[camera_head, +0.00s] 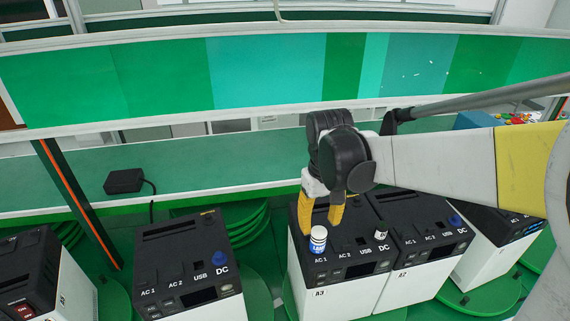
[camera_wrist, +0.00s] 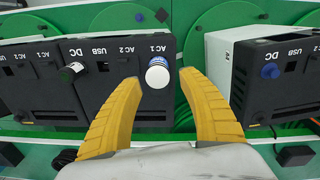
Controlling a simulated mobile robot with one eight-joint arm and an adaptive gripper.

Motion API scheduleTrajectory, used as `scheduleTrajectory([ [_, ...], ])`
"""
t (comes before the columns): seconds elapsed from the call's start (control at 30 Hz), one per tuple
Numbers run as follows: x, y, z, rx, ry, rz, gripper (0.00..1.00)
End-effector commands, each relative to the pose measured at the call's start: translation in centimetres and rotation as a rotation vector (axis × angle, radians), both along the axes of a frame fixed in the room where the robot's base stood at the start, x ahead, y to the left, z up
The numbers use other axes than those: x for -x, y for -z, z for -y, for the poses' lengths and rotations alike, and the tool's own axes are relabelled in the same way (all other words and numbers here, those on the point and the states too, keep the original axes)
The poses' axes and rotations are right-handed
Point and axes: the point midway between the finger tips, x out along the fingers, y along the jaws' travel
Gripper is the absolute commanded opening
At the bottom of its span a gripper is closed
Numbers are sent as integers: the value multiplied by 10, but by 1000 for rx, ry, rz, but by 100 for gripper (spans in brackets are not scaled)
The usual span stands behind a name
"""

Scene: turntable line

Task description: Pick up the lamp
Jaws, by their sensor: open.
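Nothing in view is plainly a lamp. The nearest candidate is a small upright white cylinder with a blue band (camera_head: 318,239), standing at the AC 1 mark of the black-topped box (camera_head: 345,247) labelled A3. In the wrist view the white cylinder (camera_wrist: 158,73) shows its round white top between my fingertips. My gripper (camera_head: 320,229) points down with its yellow fingers apart, one to each side of the cylinder in the picture. In the wrist view my gripper (camera_wrist: 159,79) is open. I see a gap on both sides, so it does not hold the cylinder.
A green-and-white cylinder (camera_head: 381,234) stands on the same box, near DC. Other boxes stand close by, two with blue knobs (camera_head: 455,220) (camera_head: 221,257). A black adapter (camera_head: 124,181) lies on the green shelf behind. An orange-striped post (camera_head: 72,198) stands at left.

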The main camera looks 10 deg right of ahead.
Motion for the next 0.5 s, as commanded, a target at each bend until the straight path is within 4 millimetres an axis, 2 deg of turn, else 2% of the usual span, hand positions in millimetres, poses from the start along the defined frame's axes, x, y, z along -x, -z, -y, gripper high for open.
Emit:
scheduleTrajectory([
  [0.03, -2, -6, 0, 1, -3, -13, 48],
  [0.1, -4, -2, 0, 1, -5, -22, 48],
  [0.33, -5, 37, 1, 1, -5, -25, 48],
  [0.5, -5, 53, 1, 2, -5, -24, 48],
])
